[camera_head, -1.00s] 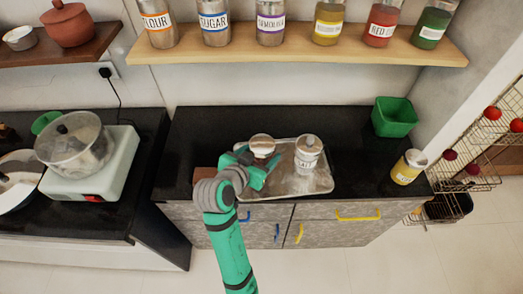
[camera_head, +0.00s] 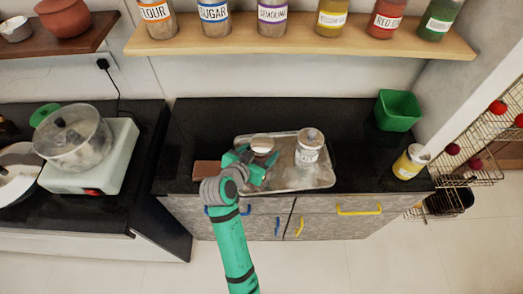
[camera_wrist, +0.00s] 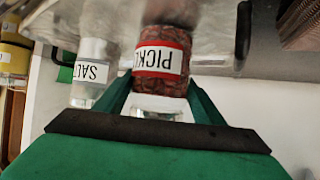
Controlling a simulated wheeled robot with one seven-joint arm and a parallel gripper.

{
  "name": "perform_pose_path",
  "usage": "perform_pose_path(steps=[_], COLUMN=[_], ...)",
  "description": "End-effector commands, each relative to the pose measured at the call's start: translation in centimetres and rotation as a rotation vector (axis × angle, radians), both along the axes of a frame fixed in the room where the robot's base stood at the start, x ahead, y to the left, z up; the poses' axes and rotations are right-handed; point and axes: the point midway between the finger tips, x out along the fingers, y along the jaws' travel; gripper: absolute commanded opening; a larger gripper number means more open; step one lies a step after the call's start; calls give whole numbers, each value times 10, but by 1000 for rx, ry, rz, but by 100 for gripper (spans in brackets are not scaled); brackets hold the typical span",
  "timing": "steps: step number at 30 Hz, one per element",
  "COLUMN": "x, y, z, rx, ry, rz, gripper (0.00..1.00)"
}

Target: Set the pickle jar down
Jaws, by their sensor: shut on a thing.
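The pickle jar (camera_wrist: 165,50) has a red-edged PICKLE label and dark red contents. It appears upside down in the wrist view. My gripper (camera_wrist: 160,103) is shut around it, with one green finger on each side. In the head view the jar's pale lid (camera_head: 262,144) shows just beyond my gripper (camera_head: 256,164), over the left part of a metal tray (camera_head: 290,182). The jar looks upright, with its base at or very near the tray; I cannot tell whether it touches. The salt jar (camera_head: 308,150) stands on the tray to the right and shows in the wrist view (camera_wrist: 90,73).
A brown block (camera_head: 206,170) lies left of the tray. A green bin (camera_head: 397,110) and a yellow jar (camera_head: 410,162) stand to the right. A shelf of jars (camera_head: 300,42) hangs above. The black counter (camera_head: 350,130) is clear between tray and bin.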

Motion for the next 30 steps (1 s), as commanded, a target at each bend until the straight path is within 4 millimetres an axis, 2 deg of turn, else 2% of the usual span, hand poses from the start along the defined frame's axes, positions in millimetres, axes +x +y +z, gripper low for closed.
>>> perform_pose_path(steps=[3, 4, 6, 19, 23, 30], x=[0, 0, 0, -4, -19, -57], y=[1, 1, 1, 4, 13, 33], z=[-1, -3, -3, 3, 12, 35], rx=[-1, 0, 0, 0, 2, 1], ry=[-3, 0, 0, 0, -1, -1], rz=[2, 2, 2, 3, 6, 5], gripper=[20, 65, 81, 81, 81, 81])
